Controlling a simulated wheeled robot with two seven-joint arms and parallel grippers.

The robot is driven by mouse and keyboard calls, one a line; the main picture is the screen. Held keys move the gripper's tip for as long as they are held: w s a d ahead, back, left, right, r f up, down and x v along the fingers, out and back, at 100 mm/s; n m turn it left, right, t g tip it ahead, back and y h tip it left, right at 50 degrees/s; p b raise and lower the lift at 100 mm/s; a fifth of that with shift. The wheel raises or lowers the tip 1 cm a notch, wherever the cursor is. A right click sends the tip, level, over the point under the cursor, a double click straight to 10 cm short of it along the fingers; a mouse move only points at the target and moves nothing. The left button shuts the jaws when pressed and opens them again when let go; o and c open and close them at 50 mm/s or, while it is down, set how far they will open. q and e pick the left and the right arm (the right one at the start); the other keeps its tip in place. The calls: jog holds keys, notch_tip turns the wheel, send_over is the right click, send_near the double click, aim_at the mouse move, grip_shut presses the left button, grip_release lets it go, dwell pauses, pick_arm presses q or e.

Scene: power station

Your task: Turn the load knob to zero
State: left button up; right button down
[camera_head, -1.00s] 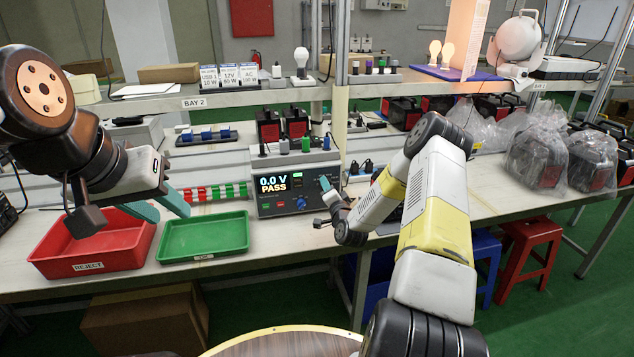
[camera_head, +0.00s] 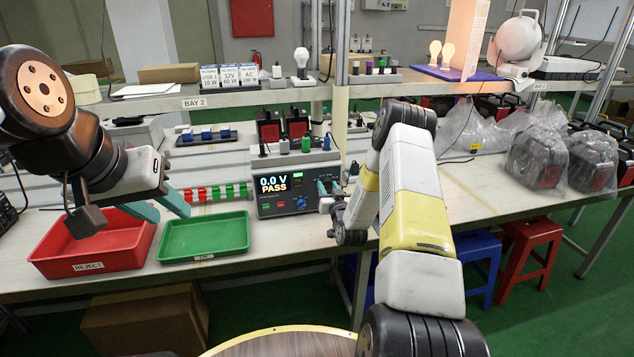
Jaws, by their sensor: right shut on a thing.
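The tester (camera_head: 265,207) is a dark grey box on the bench with a lit display (camera_head: 274,184) reading "0.0 V PASS". A blue knob (camera_head: 301,203) shows low on its front panel. My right gripper (camera_head: 328,187) is at the right side of this panel, its teal fingertips shut on what appears to be the load knob. The fingers hide that knob, so its pointer and setting cannot be read. My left gripper (camera_head: 159,209) is open and empty, above and between the red and green trays.
A red tray (camera_head: 92,266) marked REJECT and a green tray (camera_head: 205,256) stand left of the tester. Bagged units (camera_head: 540,160) lie at the right. A shelf (camera_head: 240,97) runs above.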

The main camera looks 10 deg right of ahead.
jog(key=shift+f+n, duration=0.1)
jog(key=shift+n, duration=0.6)
jog(key=c, duration=0.9)
grip_release()
jog(key=shift+s, duration=0.1)
jog(key=s, duration=0.7)
jog(key=shift+s+d, duration=0.15)
jog(key=shift+s, duration=0.2)
